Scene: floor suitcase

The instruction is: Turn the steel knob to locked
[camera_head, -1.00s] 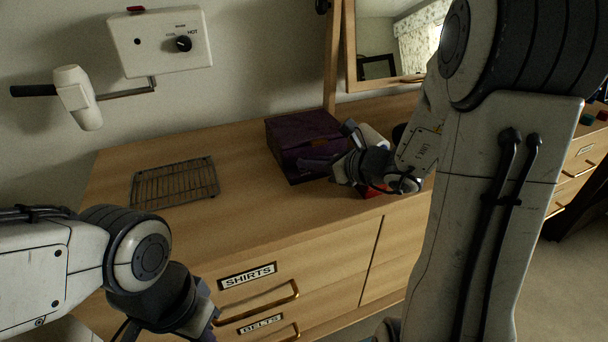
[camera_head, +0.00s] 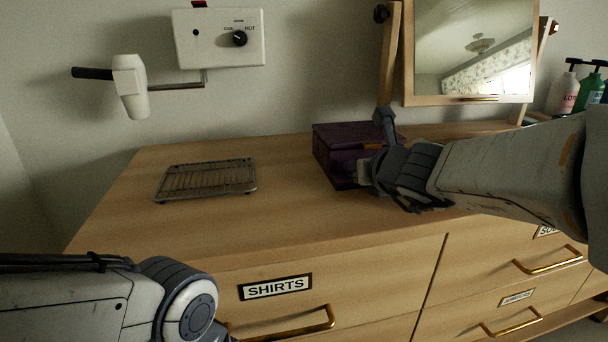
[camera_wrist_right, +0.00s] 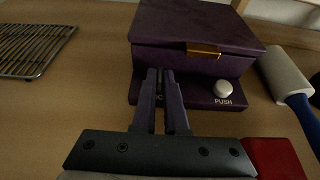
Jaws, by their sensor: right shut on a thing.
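A dark purple box (camera_head: 335,145) with a brass clasp stands on the wooden dresser top; it also shows in the right wrist view (camera_wrist_right: 190,25). Its front ledge carries a round pale button marked PUSH (camera_wrist_right: 222,88). My right gripper (camera_head: 366,173) is at the front of the box. In the right wrist view its two fingers (camera_wrist_right: 160,78) are nearly together at the ledge, left of the button, shut on what seems to be the steel knob. The fingers hide the knob and most of its lettering, so its setting cannot be read. My left gripper is out of view.
A wire rack (camera_head: 207,179) lies left of the box. A roller with a blue handle (camera_wrist_right: 290,75) and a red object (camera_wrist_right: 274,158) lie close on the right. A wall unit with a black dial (camera_head: 239,38) and a mirror (camera_head: 470,50) are behind.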

